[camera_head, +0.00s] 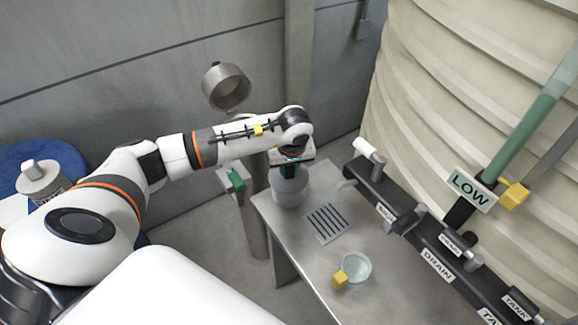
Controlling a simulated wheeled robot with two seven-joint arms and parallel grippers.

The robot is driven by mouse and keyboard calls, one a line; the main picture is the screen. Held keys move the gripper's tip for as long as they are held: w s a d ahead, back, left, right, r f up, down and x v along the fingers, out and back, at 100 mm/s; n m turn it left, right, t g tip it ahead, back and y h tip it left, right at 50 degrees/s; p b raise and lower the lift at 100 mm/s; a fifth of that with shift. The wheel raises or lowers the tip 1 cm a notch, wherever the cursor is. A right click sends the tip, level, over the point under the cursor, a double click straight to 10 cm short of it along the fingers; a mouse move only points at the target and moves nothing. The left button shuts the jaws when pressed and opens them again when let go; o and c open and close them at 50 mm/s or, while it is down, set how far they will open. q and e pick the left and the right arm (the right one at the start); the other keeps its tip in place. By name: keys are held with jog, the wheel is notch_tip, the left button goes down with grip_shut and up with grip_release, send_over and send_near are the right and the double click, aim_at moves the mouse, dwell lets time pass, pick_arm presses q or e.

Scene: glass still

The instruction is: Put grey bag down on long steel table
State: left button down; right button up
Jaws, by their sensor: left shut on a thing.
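My left arm reaches in from the left, and my left gripper (290,170) points down over the far left corner of the long steel table (309,271). It is shut on a grey, rounded thing that looks like the grey bag (289,190). The bag is directly below the gripper, at the table's corner. Whether its underside touches the tabletop cannot be told from this angle. The fingertips are mostly hidden by the wrist and the bag. My right gripper is not in view.
A slotted drain grate (327,223) lies beside the bag. A glass bowl (356,267) with a yellow block (340,279) stands nearer. Dark labelled pipes (430,248) run along the table's right side, before a ribbed cream tank (450,90). A steel post stands left of the table.

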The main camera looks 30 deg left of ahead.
pick_arm(q)
jog(key=shift+f+b, duration=0.45)
jog(key=shift+f, duration=0.05)
jog(key=c, duration=1.1)
grip_release()
jog(key=shift+o, duration=0.2)
jog(key=b+v, duration=0.2)
jog(key=v, duration=1)
